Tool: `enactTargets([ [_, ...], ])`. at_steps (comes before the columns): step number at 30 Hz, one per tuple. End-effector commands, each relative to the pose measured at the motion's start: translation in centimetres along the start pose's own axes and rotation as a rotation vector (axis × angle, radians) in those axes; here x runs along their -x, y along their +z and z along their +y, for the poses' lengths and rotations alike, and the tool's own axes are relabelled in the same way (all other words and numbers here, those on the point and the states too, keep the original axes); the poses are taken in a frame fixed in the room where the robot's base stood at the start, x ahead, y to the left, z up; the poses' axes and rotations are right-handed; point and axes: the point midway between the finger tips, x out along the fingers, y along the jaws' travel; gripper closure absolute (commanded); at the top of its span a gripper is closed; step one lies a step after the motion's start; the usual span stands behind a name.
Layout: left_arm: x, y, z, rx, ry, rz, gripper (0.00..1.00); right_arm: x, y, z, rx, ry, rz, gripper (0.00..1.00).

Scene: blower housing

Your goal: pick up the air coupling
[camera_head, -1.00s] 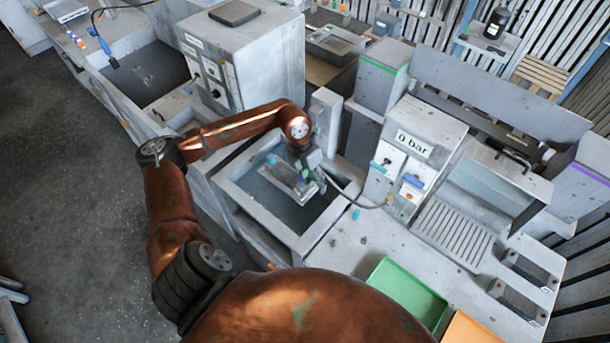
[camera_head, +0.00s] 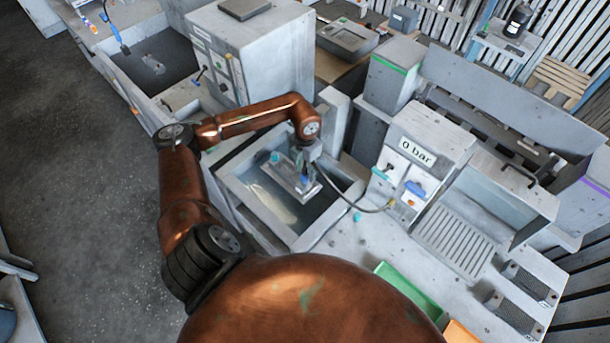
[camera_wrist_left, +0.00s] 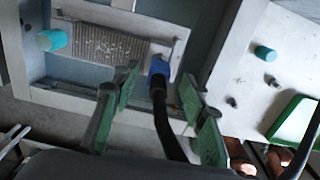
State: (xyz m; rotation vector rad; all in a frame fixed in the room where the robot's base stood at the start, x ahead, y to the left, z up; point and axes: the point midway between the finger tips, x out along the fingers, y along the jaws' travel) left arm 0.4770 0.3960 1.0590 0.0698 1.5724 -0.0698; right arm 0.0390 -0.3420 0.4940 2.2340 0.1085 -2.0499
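The air coupling (camera_wrist_left: 159,68) is a blue fitting on the end of a black hose. In the wrist view it sits against the right end of a grey finned part (camera_wrist_left: 105,45) with a teal cap (camera_wrist_left: 53,40). My left gripper (camera_wrist_left: 158,84) is open. Its green fingers stand on either side of the coupling and hose, with gaps showing on both sides. In the head view, my left gripper (camera_head: 306,160) is over the basin (camera_head: 262,207), just above the part. The coupling's exact depth between the fingers is unclear. My right gripper is not in view.
The hose runs from the "0 bar" cabinet (camera_head: 424,140) to the basin. A loose teal cap (camera_head: 357,217) lies on the worktop right of the basin. A green tray (camera_head: 410,290) is at the front. The basin walls surround my left gripper.

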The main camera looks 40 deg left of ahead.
Motion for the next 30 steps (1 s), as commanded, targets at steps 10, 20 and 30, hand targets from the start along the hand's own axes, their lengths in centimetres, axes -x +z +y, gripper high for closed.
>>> enactTargets([
  [10,-2.2,-0.1,0.2,0.002,0.001,-0.001,0.6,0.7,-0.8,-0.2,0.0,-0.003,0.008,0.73],
  [20,-2.1,-0.2,0.2,0.003,0.001,-0.001,0.77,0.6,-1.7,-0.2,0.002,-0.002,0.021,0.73],
  [30,-2.1,-0.1,0.2,0.003,0.0,-0.001,1.0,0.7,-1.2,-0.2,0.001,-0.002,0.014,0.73],
])
